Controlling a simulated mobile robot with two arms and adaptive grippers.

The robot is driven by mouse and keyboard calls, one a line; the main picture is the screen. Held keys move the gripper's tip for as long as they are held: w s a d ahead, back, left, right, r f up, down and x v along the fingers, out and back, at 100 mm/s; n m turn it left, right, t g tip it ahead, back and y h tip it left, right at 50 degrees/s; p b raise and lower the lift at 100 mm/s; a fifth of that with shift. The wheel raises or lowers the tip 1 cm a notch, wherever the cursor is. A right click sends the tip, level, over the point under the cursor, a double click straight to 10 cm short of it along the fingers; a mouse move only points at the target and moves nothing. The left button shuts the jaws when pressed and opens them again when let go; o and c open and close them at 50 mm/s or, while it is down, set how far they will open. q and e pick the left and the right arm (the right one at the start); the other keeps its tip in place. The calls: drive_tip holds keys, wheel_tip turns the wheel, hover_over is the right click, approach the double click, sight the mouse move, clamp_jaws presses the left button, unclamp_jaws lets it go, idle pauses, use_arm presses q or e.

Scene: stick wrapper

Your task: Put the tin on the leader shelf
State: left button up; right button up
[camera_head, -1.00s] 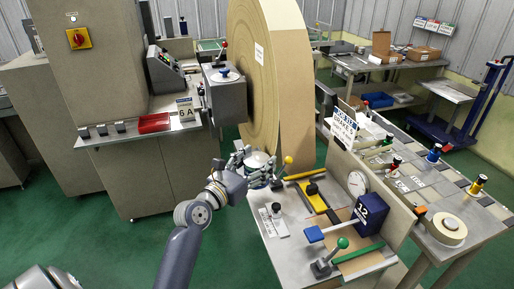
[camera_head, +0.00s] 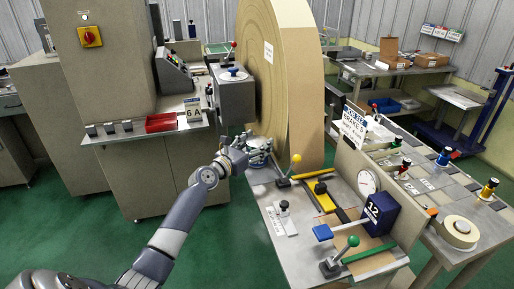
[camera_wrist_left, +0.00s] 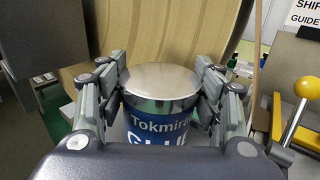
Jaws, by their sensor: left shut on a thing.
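The tin (camera_wrist_left: 160,115) has a bare metal lid and a blue label with white letters reading "Tokmira" and, partly cut off, "GLU". My left gripper (camera_wrist_left: 163,85) is shut on it, with fingers on both sides, and the tin looks upright. In the head view my left gripper (camera_head: 257,150) is at the far left corner of the near workbench, close in front of the big roll; the tin is mostly hidden there. I cannot tell which surface is the leader shelf. My right gripper is not in view.
The big brown roll (camera_head: 262,75) stands just behind the gripper. The workbench (camera_head: 262,200) carries levers, a yellow-knobbed lever (camera_head: 296,158) and a dark blue box (camera_head: 382,213).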

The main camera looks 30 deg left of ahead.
use_arm(q)
drive_tip(key=shift+f, duration=0.15)
drive_tip(key=shift+f, duration=0.15)
drive_tip(key=o, duration=1.3)
drive_tip(key=shift+o, duration=0.2)
drive_tip(key=s, duration=1.2)
drive_tip(key=shift+a, duration=0.45)
